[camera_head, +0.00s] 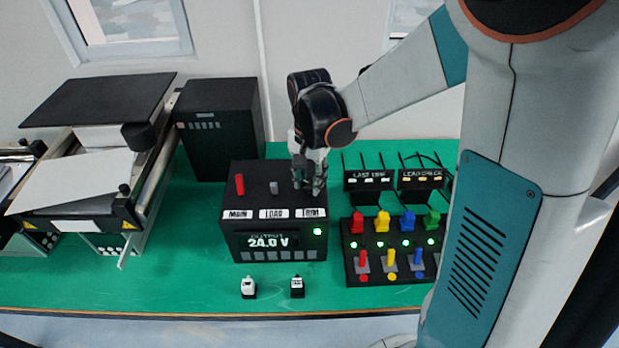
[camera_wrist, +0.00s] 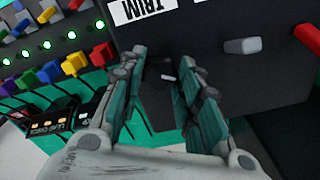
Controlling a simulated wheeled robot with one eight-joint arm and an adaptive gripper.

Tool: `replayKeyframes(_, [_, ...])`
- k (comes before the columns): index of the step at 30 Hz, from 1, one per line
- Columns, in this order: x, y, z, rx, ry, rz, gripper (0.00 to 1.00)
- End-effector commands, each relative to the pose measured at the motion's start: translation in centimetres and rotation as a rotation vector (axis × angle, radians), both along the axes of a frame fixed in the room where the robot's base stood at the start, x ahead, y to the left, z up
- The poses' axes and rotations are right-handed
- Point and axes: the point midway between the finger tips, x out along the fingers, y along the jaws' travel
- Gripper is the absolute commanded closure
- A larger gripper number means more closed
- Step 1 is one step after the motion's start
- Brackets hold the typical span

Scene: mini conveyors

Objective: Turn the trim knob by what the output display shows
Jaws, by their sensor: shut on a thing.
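The black power supply box (camera_head: 238,245) stands on the green bench. Its output display (camera_head: 268,241) reads 24.0 V, and a green light (camera_head: 317,231) glows to the right of it. My gripper (camera_head: 309,187) points down onto the box top behind the TRIM label (camera_head: 314,213). In the wrist view my gripper (camera_wrist: 166,78) is shut on the trim knob (camera_wrist: 168,77), a dark knob with a small white mark. The fingers hide most of the knob, and the head view does not show it.
A grey LOAD knob (camera_head: 274,188) and a red MAIN knob (camera_head: 240,185) stand left of my gripper. Right of the box is a panel of coloured plugs and switches (camera_head: 350,272). Two small white-and-black items (camera_head: 249,288) sit in front. A conveyor (camera_head: 75,205) is at left.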

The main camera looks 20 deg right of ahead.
Motion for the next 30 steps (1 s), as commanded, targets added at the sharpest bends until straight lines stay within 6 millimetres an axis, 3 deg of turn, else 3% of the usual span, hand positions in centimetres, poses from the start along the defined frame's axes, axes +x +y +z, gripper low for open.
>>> replayKeyframes(15, [0.04,0.01,0.02,0.001,-0.001,-0.021,0.93])
replayKeyframes(16, [0.04,0.01,0.02,0.001,-0.001,-0.021,0.67])
replayKeyframes(18, [0.04,0.01,0.02,0.001,-0.001,-0.021,0.51])
replayKeyframes(30, [0.01,0.01,0.24,0.000,0.000,-0.020,0.49])
